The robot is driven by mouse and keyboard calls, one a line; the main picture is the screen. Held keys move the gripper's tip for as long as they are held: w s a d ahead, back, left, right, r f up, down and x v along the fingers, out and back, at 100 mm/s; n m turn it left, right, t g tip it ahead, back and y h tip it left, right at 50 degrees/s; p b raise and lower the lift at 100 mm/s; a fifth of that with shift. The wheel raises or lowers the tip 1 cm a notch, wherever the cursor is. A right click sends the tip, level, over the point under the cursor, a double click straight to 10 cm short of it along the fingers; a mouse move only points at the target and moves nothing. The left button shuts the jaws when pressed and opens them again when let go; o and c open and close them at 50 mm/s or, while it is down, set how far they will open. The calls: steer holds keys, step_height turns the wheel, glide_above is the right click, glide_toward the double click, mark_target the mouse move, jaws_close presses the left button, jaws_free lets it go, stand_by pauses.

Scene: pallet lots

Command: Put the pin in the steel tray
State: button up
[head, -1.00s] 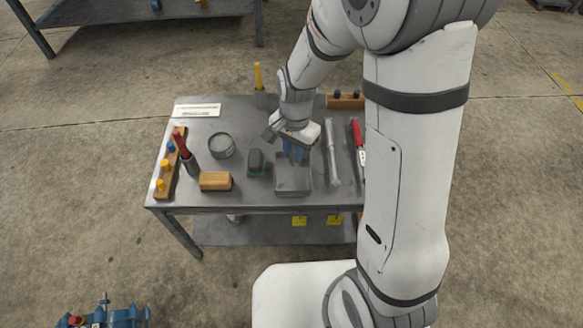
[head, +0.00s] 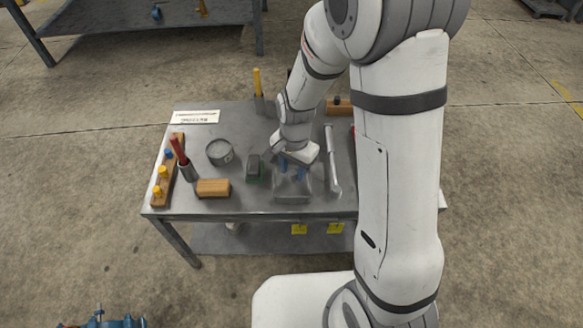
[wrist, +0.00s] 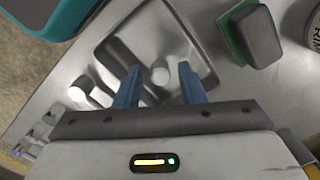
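The steel tray (head: 293,198) is a shallow grey square tray near the front edge of the workbench; its basin also fills the upper middle of the wrist view (wrist: 113,47). My gripper (head: 292,174) points down over the tray. In the wrist view its two blue fingers (wrist: 160,80) are apart. A pale round-ended metal piece, likely the pin (wrist: 160,76), shows between the fingertips with a gap on each side. It appears over the tray floor, but I cannot tell whether it rests there. In the head view my gripper hides it.
A green-and-dark block (head: 254,167) stands just left of the tray, and a long silver tool (head: 332,160) lies to its right. A wooden block (head: 213,188), a round tin (head: 219,152) and a pegged rack (head: 165,180) are farther left.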

mark_target(294, 170)
steer(key=shift+o, duration=0.3)
step_height(294, 170, up, 12)
steer(key=p, duration=0.4)
steer(key=s+d+r+n+t, duration=0.1)
steer(key=s+d+r+n, duration=0.6)
steer(key=s+d, duration=0.5)
step_height(294, 170, up, 2)
steer(key=shift+s+t, duration=0.3)
steer(key=shift+s, duration=0.1)
steer(key=shift+a, duration=0.1)
step_height(294, 170, up, 25)
steer(key=t+p, duration=0.1)
steer(key=p, duration=2.1)
